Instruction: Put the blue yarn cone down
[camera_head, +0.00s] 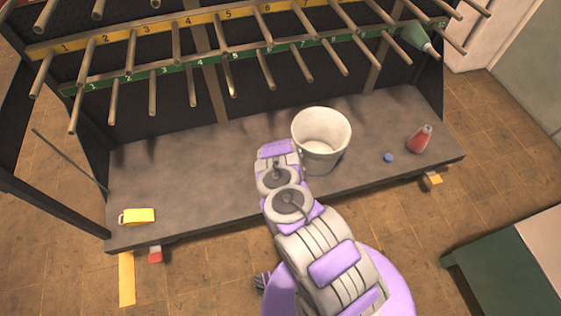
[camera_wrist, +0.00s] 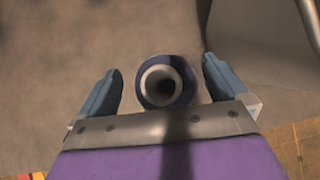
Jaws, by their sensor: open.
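The blue yarn cone (camera_wrist: 143,96) shows end-on in the wrist view, as a dark blue ring around a pale tube with a dark hole. It appears to stand upright on the grey shelf (camera_wrist: 60,60), beside the bucket. My gripper (camera_wrist: 162,66) is open, with one blue-grey finger on each side of the cone and a visible gap on both sides. In the head view my arm hides the gripper and this cone.
A white bucket (camera_head: 321,143) stands close to the right of the cone. A red cone (camera_head: 420,139), a small blue round item (camera_head: 388,157) and a yellow mug-like item (camera_head: 137,216) are on the shelf (camera_head: 200,170). Pegs on numbered rails overhang it; a green cone (camera_head: 415,36) hangs upper right.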

